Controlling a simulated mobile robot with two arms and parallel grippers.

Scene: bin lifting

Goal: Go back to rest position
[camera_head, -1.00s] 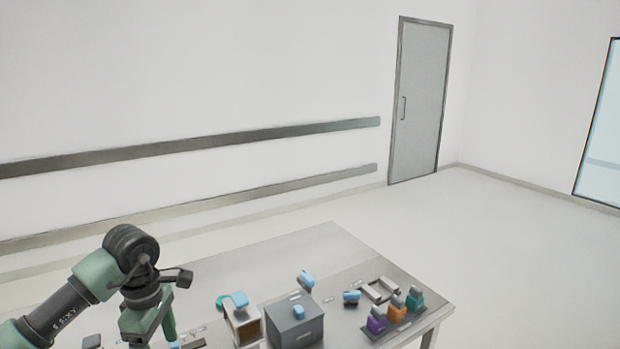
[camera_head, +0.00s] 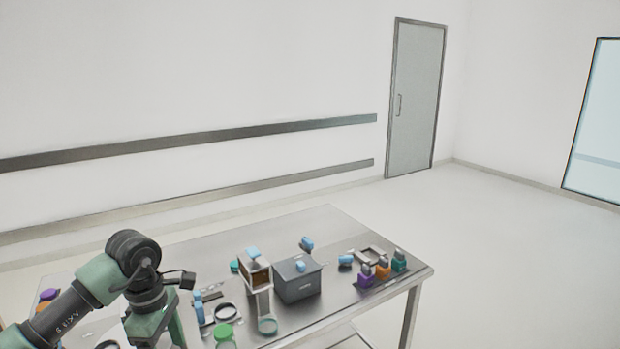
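My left arm comes in from the lower left, with a green and black link and a dark rounded joint at the top. Its lower part runs out of the bottom of the picture, and its gripper fingers are not visible. My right arm and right gripper are not in view. The metal table (camera_head: 320,226) stands in front of me, to the right of and behind my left arm.
The table holds a grey box (camera_head: 297,280), a brown-and-white box (camera_head: 258,273), a green-lidded jar (camera_head: 224,335), and purple (camera_head: 364,280), orange (camera_head: 383,271) and teal (camera_head: 399,262) bottles. Floor is free at the right. A door (camera_head: 415,98) is in the back wall.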

